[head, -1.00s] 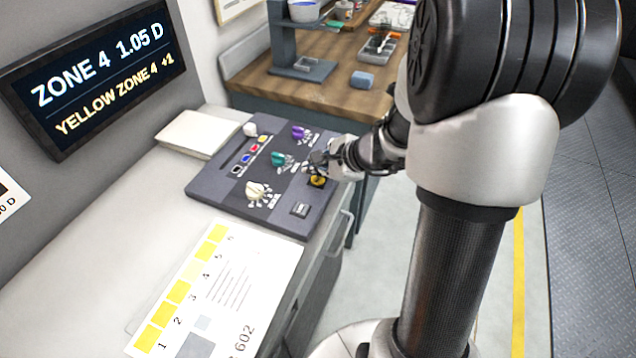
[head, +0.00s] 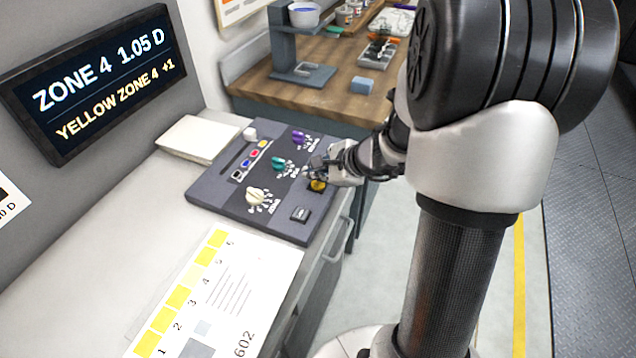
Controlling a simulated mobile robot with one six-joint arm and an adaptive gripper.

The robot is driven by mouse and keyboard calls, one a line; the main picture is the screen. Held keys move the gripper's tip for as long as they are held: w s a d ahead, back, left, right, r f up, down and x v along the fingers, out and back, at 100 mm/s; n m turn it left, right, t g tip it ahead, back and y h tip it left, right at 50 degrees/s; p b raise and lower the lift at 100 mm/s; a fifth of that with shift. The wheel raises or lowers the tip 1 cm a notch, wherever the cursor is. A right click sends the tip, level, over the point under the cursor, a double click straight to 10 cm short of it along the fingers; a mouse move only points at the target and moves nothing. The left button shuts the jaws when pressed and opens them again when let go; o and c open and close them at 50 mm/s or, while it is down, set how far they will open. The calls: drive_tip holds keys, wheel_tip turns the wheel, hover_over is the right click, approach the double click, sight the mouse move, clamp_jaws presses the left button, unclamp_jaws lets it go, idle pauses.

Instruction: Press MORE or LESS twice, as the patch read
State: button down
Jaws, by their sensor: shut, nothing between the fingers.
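The control console (head: 225,203) lies on the counter, with purple (head: 299,138), teal (head: 278,163) and white (head: 257,197) knobs and a row of small coloured buttons (head: 252,159). A yellow button (head: 317,186) is at its right side, and a dark switch (head: 300,214) is nearer. Their labels are too small to read. My gripper (head: 316,169) is shut and empty, just above and behind the yellow button; I cannot tell whether it touches. The wall display (head: 95,82) reads "ZONE 4 1.05 D" and "YELLOW ZONE 4 +1". The printed sheet (head: 235,290) has numbered yellow patches along its left edge.
A pale stack or pad (head: 198,138) lies behind the console. A wooden bench (head: 325,105) beyond holds a grey stand (head: 303,72), a blue-grey block (head: 362,86) and small containers. The counter left of the console is clear. My arm covers the right middle.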

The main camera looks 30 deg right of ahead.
sight(316, 186)
drive_tip(key=shift+f, duration=0.1)
drive_tip(key=shift+f+b, duration=0.3)
drive_tip(key=shift+f, duration=0.55)
idle(1.0)
drive_tip(key=shift+r+p, duration=0.65)
drive_tip(key=shift+r, duration=0.3)
drive_tip(key=shift+r, duration=0.1)
drive_tip(key=shift+r+p, duration=1.9)
drive_tip(key=shift+r, duration=0.5)
